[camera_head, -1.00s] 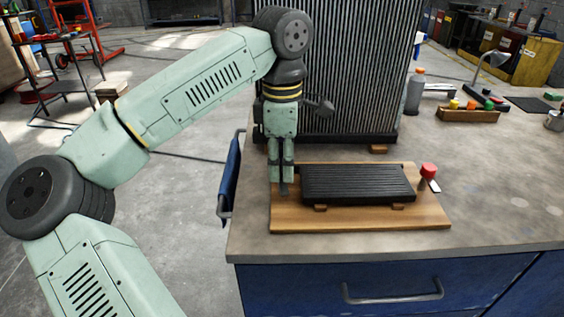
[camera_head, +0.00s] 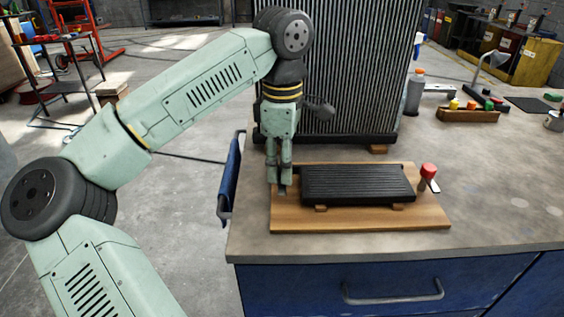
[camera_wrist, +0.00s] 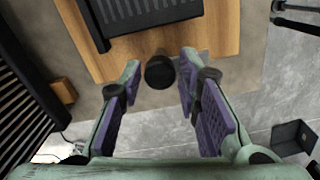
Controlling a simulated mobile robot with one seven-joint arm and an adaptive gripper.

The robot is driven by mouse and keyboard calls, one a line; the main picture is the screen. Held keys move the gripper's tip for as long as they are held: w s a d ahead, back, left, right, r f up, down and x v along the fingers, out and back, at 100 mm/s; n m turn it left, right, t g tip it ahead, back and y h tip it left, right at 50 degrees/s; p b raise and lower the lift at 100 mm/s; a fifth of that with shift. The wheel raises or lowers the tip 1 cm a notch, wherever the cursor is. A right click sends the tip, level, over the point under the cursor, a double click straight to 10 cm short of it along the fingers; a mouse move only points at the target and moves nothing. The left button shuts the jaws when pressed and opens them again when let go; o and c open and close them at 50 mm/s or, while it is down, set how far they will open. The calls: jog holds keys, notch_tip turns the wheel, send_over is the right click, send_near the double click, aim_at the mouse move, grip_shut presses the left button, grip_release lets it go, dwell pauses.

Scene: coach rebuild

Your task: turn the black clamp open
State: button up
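The black clamp (camera_wrist: 160,72) shows in the wrist view as a round dark knob at the edge of a wooden board. The wooden board (camera_head: 360,217) lies on the bench and carries a black ribbed block (camera_head: 358,184). My gripper (camera_head: 279,184) points down over the board's left end, beside the block. In the wrist view my gripper's fingers (camera_wrist: 160,66) are apart, with the knob between their tips and a gap showing on each side. In the head view the fingers mostly hide the clamp.
A red-topped clamp (camera_head: 428,172) stands at the board's right end. A tall ribbed panel (camera_head: 350,80) stands close behind my gripper. A grey bottle (camera_head: 414,92) and a wooden tray (camera_head: 468,115) are farther back. The bench is clear at the right front.

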jog(key=shift+o, duration=1.3)
notch_tip(320, 180, up, 12)
